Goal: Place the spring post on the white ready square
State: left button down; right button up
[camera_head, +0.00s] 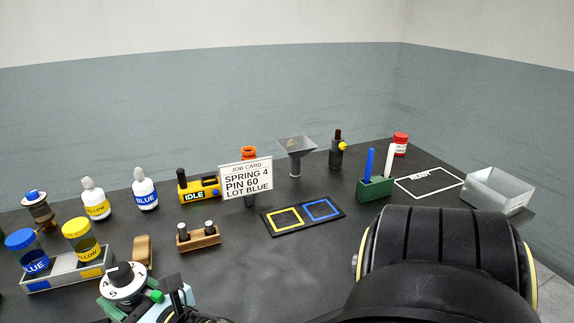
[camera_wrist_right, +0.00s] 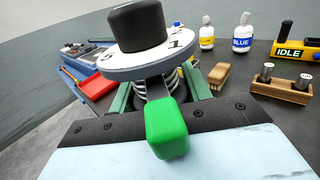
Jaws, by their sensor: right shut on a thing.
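The spring post (camera_head: 124,284) has a black knob on a white numbered dial, with a coil spring below and a green-tipped lever. My right gripper (camera_wrist_right: 157,92) is shut on it below the dial; green-sided fingers flank the spring in the right wrist view, where the post (camera_wrist_right: 137,52) looms close. In the head view the post is at the lower left, near the front of the table. Its base is hidden, so I cannot tell whether it touches the table. The white ready square (camera_head: 430,196) is an empty outline at the far right. My left gripper is not in view.
A green holder (camera_head: 375,190) with blue and white sticks and a metal tray (camera_head: 497,191) flank the square. A job card (camera_head: 246,178), a funnel (camera_head: 295,150), bottles and a pin block (camera_head: 198,238) stand on the table (camera_head: 250,270). My right arm covers the lower right.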

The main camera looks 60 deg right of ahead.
aim_at(429, 185)
jog(key=u, duration=1.55)
jog(key=k, duration=2.55)
jog(key=z, duration=2.4)
jog(key=i, duration=0.5)
jog(key=z, duration=0.05)
